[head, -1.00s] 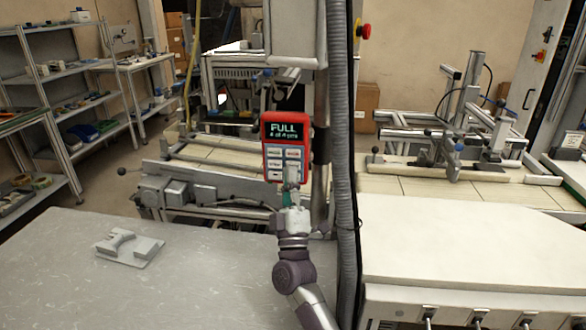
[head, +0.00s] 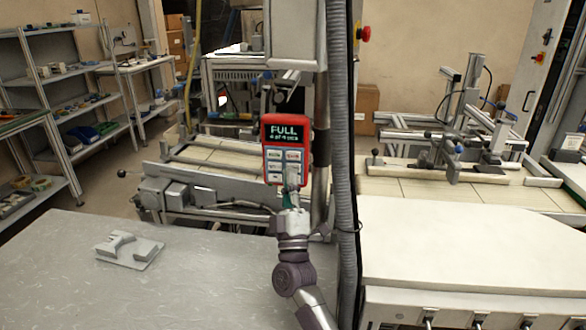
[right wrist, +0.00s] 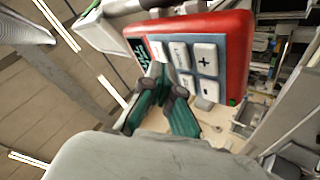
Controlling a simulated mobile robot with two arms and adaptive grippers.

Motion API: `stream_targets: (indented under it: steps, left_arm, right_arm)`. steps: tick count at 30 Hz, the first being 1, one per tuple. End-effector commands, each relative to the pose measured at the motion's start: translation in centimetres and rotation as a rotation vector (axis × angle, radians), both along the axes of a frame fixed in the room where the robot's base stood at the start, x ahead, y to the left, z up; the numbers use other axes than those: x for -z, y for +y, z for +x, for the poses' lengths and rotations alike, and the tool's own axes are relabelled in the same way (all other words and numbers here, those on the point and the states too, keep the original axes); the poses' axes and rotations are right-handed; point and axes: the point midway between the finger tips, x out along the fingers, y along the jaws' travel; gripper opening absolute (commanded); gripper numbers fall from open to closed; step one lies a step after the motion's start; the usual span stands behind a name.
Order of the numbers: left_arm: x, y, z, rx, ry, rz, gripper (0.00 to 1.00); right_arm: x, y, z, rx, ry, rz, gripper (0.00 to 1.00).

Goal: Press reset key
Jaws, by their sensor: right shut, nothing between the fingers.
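A red control box (head: 287,120) hangs beside the post, with a dark screen that reads "FULL" and a smaller line "4 of 4 pcs". Below the screen are pale keys (head: 274,156); their small lettering is not readable here. In the right wrist view the red box (right wrist: 240,35) shows a plus key (right wrist: 205,60), a minus key (right wrist: 208,90) and other keys. My right gripper (head: 292,174) is shut and empty, pointing up at the lower right keys and hiding part of them. Its teal fingertips (right wrist: 157,73) are close to the key face; I cannot tell whether they touch. My left gripper is not in view.
A grey table (head: 200,285) lies in front, with a grey fixture plate (head: 128,250) on it. A corrugated hose (head: 342,140) runs down right of the box. A white cabinet top (head: 470,245) stands at the right. A conveyor (head: 220,165) lies behind.

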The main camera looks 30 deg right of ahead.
Motion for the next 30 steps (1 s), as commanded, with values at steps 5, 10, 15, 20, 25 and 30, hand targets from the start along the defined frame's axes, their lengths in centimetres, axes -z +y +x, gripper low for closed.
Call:
stream_targets:
  steps: [5, 10, 15, 20, 25, 30]
  left_arm:
    - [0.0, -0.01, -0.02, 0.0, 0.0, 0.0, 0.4]
    - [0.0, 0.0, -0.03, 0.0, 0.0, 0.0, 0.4]
    - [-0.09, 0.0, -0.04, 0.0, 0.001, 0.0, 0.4]
    - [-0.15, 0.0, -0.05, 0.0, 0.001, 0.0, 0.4]
    - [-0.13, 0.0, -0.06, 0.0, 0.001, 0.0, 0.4]
    - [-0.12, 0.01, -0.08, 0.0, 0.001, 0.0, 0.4]
  right_arm:
    - [0.01, 0.0, -0.01, 0.0, 0.0, 0.0, 0.0]
    - [0.01, 0.0, 0.01, 0.0, 0.0, 0.0, 0.0]
    - [-0.06, -0.21, 0.29, 0.0, 0.0, 0.0, 0.0]
    - [-0.01, -0.49, 0.67, 0.0, 0.001, 0.0, 0.0]
    - [0.0, -0.5, 0.68, 0.0, 0.001, 0.0, 0.0]
    - [-0.01, -0.52, 0.69, 0.0, 0.0, 0.0, 0.0]
